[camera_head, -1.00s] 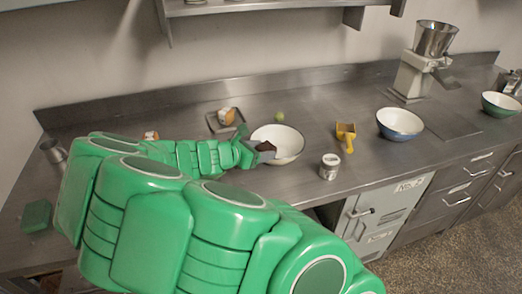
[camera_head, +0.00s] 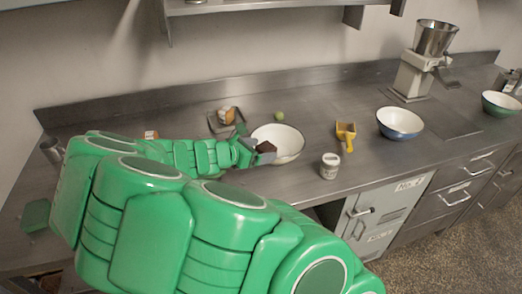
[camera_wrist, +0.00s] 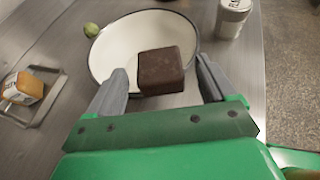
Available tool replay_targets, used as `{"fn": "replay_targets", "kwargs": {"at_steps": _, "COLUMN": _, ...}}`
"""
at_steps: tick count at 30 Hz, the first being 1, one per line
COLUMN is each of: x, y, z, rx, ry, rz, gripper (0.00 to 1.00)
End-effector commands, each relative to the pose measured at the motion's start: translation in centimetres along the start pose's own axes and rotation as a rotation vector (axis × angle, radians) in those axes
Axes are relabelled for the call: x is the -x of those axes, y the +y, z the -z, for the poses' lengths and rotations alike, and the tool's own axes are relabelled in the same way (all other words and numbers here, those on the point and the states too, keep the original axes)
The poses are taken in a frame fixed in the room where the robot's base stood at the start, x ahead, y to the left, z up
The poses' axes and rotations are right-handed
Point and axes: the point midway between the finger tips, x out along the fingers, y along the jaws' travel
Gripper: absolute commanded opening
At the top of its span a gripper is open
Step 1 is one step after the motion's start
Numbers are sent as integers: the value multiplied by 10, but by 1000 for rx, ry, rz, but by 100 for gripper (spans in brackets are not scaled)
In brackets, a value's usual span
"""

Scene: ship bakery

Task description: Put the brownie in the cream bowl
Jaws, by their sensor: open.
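The brownie (camera_wrist: 163,70) is a dark brown block, seen between my two spread fingers in the wrist view, with gaps on both sides. It overlaps the near part of the cream bowl (camera_wrist: 112,48), a pale bowl with a dark rim. In the head view the brownie (camera_head: 266,147) shows at the left side of the bowl (camera_head: 290,150). I cannot tell whether it touches the bowl or is in the air. My gripper (camera_wrist: 160,88) is open at the bowl's near edge; in the head view it (camera_head: 262,155) is partly hidden by my arm.
A white tin (camera_head: 330,166) stands right of the bowl, with a yellow scoop (camera_head: 346,135) behind it. A small green fruit (camera_head: 280,116) lies behind the bowl. A tray with an orange-and-white item (camera_head: 226,115) is to the left. A blue bowl (camera_head: 400,133) and green bowl (camera_head: 502,112) stand farther right.

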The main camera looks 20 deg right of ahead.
Motion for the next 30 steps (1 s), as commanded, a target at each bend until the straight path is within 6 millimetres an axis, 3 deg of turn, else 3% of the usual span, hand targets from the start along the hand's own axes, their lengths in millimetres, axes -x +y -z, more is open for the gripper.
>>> {"fn": "replay_targets", "kwargs": {"at_steps": 21, "x": 97, "y": 1, "z": 0, "rx": -1, "ry": 0, "rz": -3, "gripper": 84}}
{"fn": "replay_targets", "kwargs": {"at_steps": 30, "x": 113, "y": 0, "z": 0, "rx": 0, "ry": 1, "rz": -2, "gripper": 84}}
